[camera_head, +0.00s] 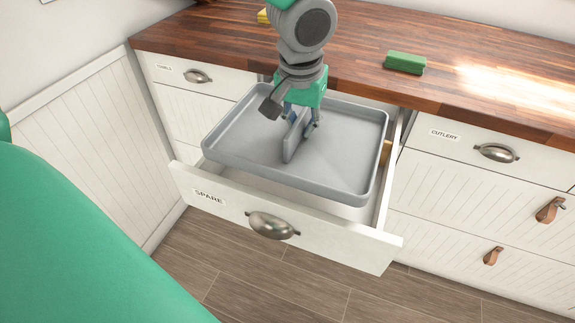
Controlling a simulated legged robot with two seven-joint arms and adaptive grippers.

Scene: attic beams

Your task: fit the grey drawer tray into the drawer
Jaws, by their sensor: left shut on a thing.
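The grey drawer tray (345,150) is a shallow rectangular pan with a raised rim and an upright grip plate (290,150) in its middle. My left gripper (300,122) comes down from above and is shut on this plate. The open drawer (325,246), labelled SPARE, has a white front with a metal cup pull. The tray lies over the drawer opening, turned slightly against its sides. White drawer interior shows below the tray's front rim. I cannot tell whether the tray touches the drawer sides. The tray hides most of the drawer floor. My right gripper is not in view.
The wooden worktop (350,70) overhangs behind the drawer and carries a green block (404,62) and a yellow thing (263,16). A shut drawer labelled CUTLERY (470,150) is at right. A panelled wall (85,145) stands at left. Wooden floor is clear in front.

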